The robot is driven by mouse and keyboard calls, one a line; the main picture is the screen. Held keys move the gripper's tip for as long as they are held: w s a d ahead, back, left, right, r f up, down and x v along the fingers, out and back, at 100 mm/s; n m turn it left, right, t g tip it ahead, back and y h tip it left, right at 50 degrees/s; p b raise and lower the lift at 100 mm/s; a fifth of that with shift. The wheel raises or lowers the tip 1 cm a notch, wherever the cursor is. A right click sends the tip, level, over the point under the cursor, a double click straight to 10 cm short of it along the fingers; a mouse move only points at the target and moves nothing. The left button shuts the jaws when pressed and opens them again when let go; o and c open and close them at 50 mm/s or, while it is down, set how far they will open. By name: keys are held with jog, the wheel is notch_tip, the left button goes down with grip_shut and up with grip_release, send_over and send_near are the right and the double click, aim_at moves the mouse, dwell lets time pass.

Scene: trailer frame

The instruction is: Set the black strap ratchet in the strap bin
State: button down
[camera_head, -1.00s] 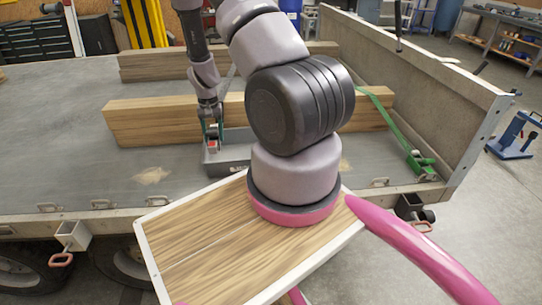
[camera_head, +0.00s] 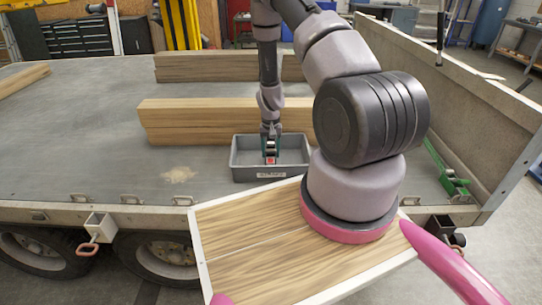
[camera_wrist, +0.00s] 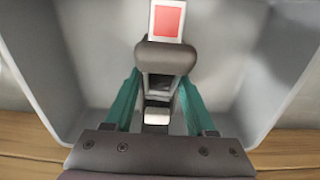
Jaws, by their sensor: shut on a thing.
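My gripper (camera_head: 270,146) points down over the grey strap bin (camera_head: 246,174) on the trailer bed. Its teal fingers are shut on the black strap ratchet (camera_head: 270,152), which has a red label on one end. In the wrist view the ratchet (camera_wrist: 165,57) sits between the two fingers, inside the outline of the bin (camera_wrist: 85,65). The bin's floor and walls surround it there. I cannot tell whether the ratchet touches the bin floor. The bin shows no other thing in it.
Timber beams (camera_head: 210,118) lie just behind the bin. A green ratchet with strap (camera_head: 452,183) lies to the right by the trailer's side wall (camera_head: 455,90). My wood-topped base is in front of the trailer.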

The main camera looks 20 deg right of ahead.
jog(key=shift+f, duration=0.85)
jog(key=shift+f, duration=0.1)
jog(key=shift+c, duration=1.1)
grip_release()
jog(key=shift+a, duration=0.1)
notch_tip(320, 180, up, 12)
jog(key=shift+r, duration=0.2)
